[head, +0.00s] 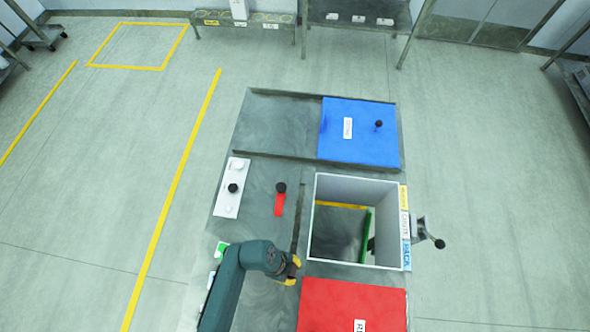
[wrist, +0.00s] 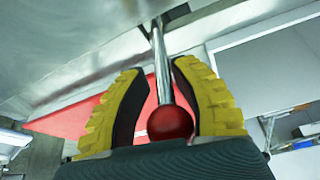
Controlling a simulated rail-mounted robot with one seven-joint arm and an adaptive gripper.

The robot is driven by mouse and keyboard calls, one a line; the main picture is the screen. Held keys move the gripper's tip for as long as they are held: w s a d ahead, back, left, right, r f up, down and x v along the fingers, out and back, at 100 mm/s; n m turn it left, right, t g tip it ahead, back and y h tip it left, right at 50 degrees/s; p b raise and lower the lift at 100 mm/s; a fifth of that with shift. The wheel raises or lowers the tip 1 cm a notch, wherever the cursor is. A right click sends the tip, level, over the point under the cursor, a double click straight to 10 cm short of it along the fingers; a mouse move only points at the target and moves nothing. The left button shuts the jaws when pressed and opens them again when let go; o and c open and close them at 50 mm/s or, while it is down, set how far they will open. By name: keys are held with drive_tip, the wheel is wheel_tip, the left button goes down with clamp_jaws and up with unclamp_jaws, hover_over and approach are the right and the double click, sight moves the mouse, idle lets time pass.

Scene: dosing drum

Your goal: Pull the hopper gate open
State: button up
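My gripper (head: 290,271) is at the near left corner of the white square hopper (head: 312,215), just above the red panel in the head view. In the wrist view its yellow fingers (wrist: 160,78) stand on both sides of a metal rod (wrist: 161,65) that ends in a red ball knob (wrist: 170,122). The knob lies between the fingers, close to the palm. Narrow gaps seem to show beside it, so I cannot tell whether the fingers press on it. The knob is hidden in the head view. I cannot make out the gate plate itself.
A red panel (head: 352,300) and a blue panel (head: 360,133) flank the hopper. A small red lever (head: 279,203) with a black knob and a white switch plate (head: 231,188) are left of it. A black-knobbed crank (head: 438,243) sticks out right.

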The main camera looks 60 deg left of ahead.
drive_tip(key=shift+o, duration=0.9)
drive_tip(key=shift+w, duration=0.1)
drive_tip(key=shift+r, duration=0.1)
drive_tip(key=v, duration=1.2)
